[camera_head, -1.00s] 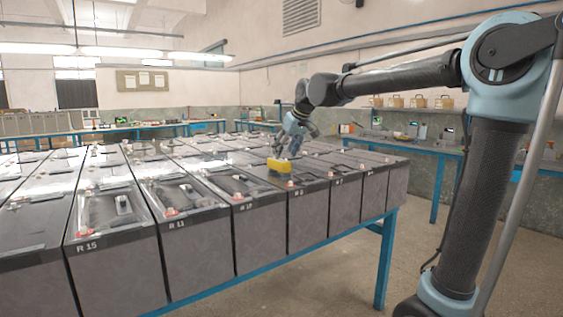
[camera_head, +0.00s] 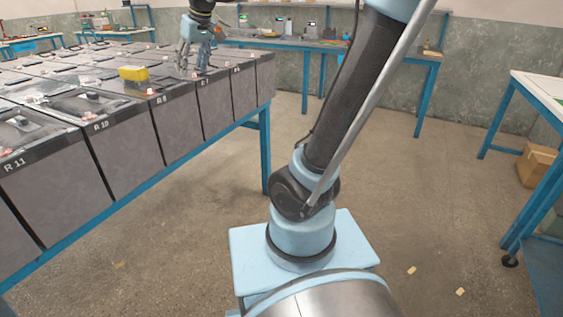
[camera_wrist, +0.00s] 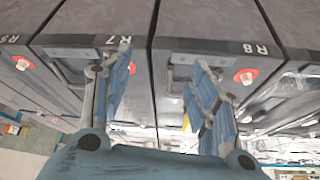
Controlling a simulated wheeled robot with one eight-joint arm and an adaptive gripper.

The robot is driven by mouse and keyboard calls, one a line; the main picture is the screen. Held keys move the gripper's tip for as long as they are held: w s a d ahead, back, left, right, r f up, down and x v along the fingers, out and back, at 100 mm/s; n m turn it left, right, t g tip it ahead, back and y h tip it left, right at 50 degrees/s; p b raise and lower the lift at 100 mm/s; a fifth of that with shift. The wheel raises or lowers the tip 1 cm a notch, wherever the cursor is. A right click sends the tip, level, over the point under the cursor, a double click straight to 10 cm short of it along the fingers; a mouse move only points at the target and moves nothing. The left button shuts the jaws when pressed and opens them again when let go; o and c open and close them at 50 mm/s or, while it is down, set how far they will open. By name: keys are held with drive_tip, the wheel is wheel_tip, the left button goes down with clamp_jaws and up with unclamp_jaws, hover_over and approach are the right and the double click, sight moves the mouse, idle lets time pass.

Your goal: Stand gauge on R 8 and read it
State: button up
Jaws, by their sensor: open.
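A small yellow block-like thing (camera_head: 133,73), which looks like the gauge, is on top of the battery labelled R 8 (camera_head: 161,128), behind its red-and-white terminal. No dial or reading can be made out on it. My gripper (camera_head: 194,66) is open and empty, to the right of the yellow thing and apart from it, over the battery R 7 (camera_head: 214,103). In the wrist view the two open fingers (camera_wrist: 160,80) are spread in front of R 7 (camera_wrist: 84,51) and R 8 (camera_wrist: 235,30).
Other grey batteries stand in rows on a blue-framed stand (camera_head: 263,150), among them R 10 (camera_head: 118,140) and R 11 (camera_head: 50,190). A bench (camera_head: 290,42) with instruments runs along the back wall. A cardboard box (camera_head: 537,166) is at the right.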

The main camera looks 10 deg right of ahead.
drive_tip(key=s+d+f+m+h, duration=0.1)
drive_tip(key=s+d+f+m, duration=0.1)
drive_tip(key=s+d+f, duration=0.6)
drive_tip(key=s+d+f+m+h, duration=0.1)
drive_tip(key=s+d+f+m, duration=0.1)
drive_tip(key=s+d+f, duration=0.5)
drive_tip(key=s+d+f+m+g, duration=0.1)
drive_tip(key=s+d+f, duration=0.3)
drive_tip(key=d+f, duration=0.1)
drive_tip(key=s+d+f+m+g+h, duration=0.1)
drive_tip(key=s+d+f+m, duration=0.1)
drive_tip(key=s+d+f, duration=0.2)
wheel_tip(320, 180, down, 3)
drive_tip(key=shift+s+d+f, duration=0.2)
drive_tip(key=shift+s+d, duration=0.05)
drive_tip(key=shift+d, duration=0.1)
drive_tip(key=shift+w+f, duration=0.2)
drive_tip(key=shift+w, duration=0.25)
